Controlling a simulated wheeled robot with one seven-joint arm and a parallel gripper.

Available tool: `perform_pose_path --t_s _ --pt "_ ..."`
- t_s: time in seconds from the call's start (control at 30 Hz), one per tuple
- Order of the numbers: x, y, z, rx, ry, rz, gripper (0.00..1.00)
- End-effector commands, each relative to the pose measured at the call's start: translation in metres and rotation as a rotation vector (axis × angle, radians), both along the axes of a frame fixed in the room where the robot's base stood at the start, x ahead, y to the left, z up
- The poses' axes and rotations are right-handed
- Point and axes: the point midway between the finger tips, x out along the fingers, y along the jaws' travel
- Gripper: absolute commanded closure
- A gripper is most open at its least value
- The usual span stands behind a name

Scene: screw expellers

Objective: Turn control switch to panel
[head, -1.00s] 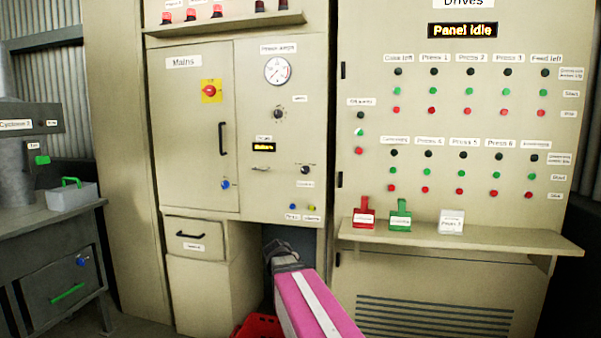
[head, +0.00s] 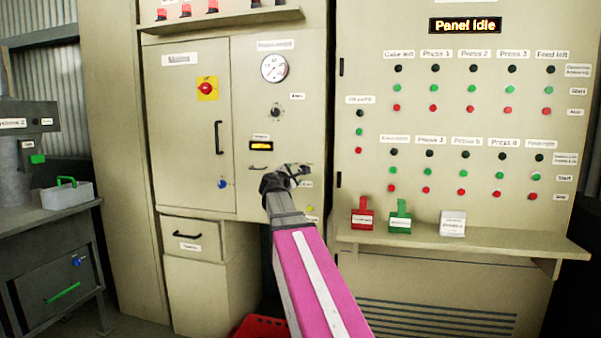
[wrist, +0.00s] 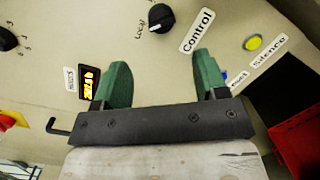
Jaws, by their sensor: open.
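The control switch (wrist: 161,17) is a black round knob on the beige panel, at the top of the wrist view. Its white mark lies on the side toward the "Local" label (wrist: 140,29); the "Control" label (wrist: 197,30) is at its right. My gripper (wrist: 160,60) has two green fingers spread apart with nothing between them. The knob lies beyond the fingertips, roughly in line with the gap, and appears apart from them. In the head view my gripper (head: 297,173) is in front of the lower mains panel and largely covers the switch.
A yellow "Silence" button (wrist: 253,43) and a partly hidden "Reset" label sit right of the fingers. A small lit display (wrist: 89,82) and a dark hooked handle (wrist: 58,127) are at left. A shelf (head: 460,235) with several coloured tags juts out at right. A red crate (head: 258,326) is below.

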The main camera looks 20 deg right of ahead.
Motion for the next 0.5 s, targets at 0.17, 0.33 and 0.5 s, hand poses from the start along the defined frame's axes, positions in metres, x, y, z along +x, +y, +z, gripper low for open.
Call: perform_pose_path --t_s 0.17,0.33,0.5 --pt "0.02 -0.017 0.0 0.003 0.0 -0.003 0.34" --pt "0.044 -0.037 0.0 0.003 0.001 -0.003 0.34" --pt "0.064 -0.055 -0.001 0.004 0.0 -0.001 0.34"
